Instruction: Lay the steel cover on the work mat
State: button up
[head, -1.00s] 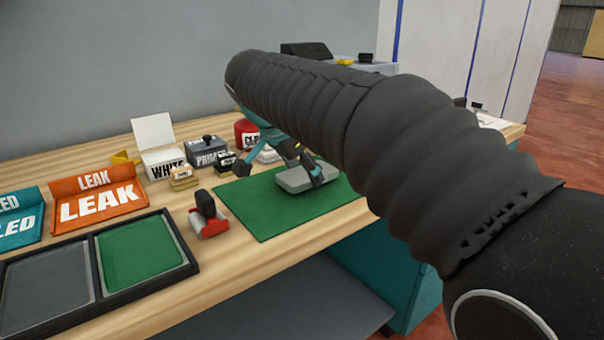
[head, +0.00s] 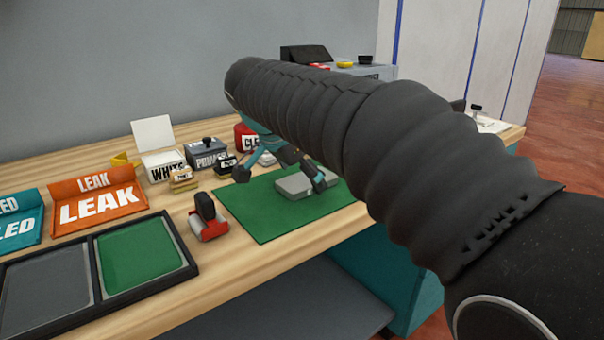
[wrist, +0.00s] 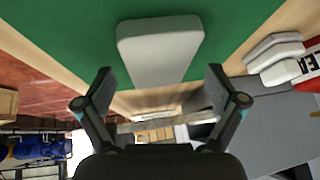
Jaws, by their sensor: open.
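The steel cover (head: 293,187) is a pale grey, rounded plate lying on the green work mat (head: 262,221). In the wrist view the cover (wrist: 160,45) lies flat on the mat (wrist: 65,35), near the mat's edge. My gripper (head: 280,177) is open around the cover's area in the head view, with one finger left of it and one finger by its right part. In the wrist view my gripper (wrist: 160,76) has its fingers spread wide with nothing between the tips. I cannot tell whether a finger touches the cover. My arm hides part of the mat.
A red and black roller-like tool (head: 208,218) stands left of the mat. An orange LEAK bin (head: 98,200) and a black-rimmed tray (head: 95,262) are farther left. Labelled boxes (head: 207,154) and a red container (head: 244,137) stand behind.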

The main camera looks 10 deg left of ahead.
jog(key=p+v, duration=0.1)
jog(key=v, duration=1.1)
jog(key=s+d+f+n, duration=0.1)
jog(key=s+d+f, duration=0.15)
jog(key=d, duration=0.45)
jog(key=s+d+f+n+g+y, duration=0.1)
jog(key=d+f+n, duration=0.15)
jog(key=d, duration=0.45)
jog(key=s+d+f+n, duration=0.1)
jog(key=d+f, duration=0.2)
jog(key=d, duration=0.4)
jog(key=s+d+f+n+y, duration=0.1)
jog(key=s+d+f+n, duration=0.2)
jog(key=s+d+f, duration=0.7)
jog(key=s+f, duration=0.3)
jog(key=f, duration=0.2)
jog(key=shift+s+d+t, duration=0.2)
jog(key=shift+d+t, duration=0.1)
jog(key=shift+d, duration=0.1)
